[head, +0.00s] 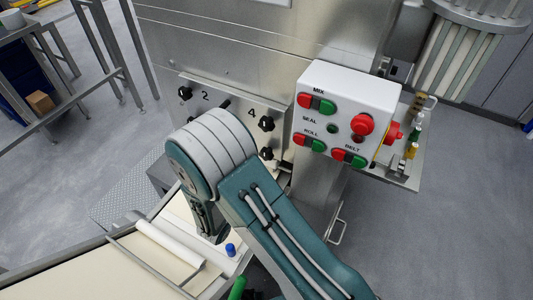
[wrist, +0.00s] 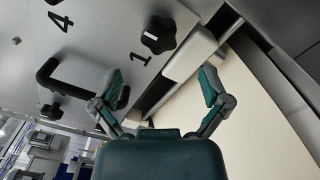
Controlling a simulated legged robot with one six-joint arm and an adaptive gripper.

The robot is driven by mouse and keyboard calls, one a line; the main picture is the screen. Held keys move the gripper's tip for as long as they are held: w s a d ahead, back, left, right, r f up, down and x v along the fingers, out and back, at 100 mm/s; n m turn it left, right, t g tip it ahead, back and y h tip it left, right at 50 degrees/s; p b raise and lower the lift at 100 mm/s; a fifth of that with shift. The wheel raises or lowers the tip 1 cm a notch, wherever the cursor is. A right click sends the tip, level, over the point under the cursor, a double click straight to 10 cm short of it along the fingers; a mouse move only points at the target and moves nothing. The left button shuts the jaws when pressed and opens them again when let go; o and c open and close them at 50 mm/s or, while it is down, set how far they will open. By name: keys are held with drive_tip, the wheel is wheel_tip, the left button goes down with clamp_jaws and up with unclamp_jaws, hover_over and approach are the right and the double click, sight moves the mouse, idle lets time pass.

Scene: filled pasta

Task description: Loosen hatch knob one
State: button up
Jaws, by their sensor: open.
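Hatch knob one is a black lobed knob (wrist: 158,34) on the grey metal hatch panel (wrist: 105,45), beside a printed "1". It shows in the wrist view, upper middle. My gripper (wrist: 161,84) is open and empty, its teal fingers spread wide. In the picture the knob lies above and between the fingertips, apart from them. In the head view my arm covers the part of the hatch where knob one could be.
A black bar handle (wrist: 75,88) runs behind the left finger. Another knob (wrist: 52,112) sits left of it. A pale belt (wrist: 265,125) lies at right. In the head view, a button box (head: 345,110) stands right of the hatch; a rolling pin-like cylinder (head: 170,243) lies below.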

drive_tip(key=x, duration=0.7)
drive_tip(key=shift+w+d, duration=0.25)
drive_tip(key=shift+d, duration=0.05)
drive_tip(key=c, duration=1.1)
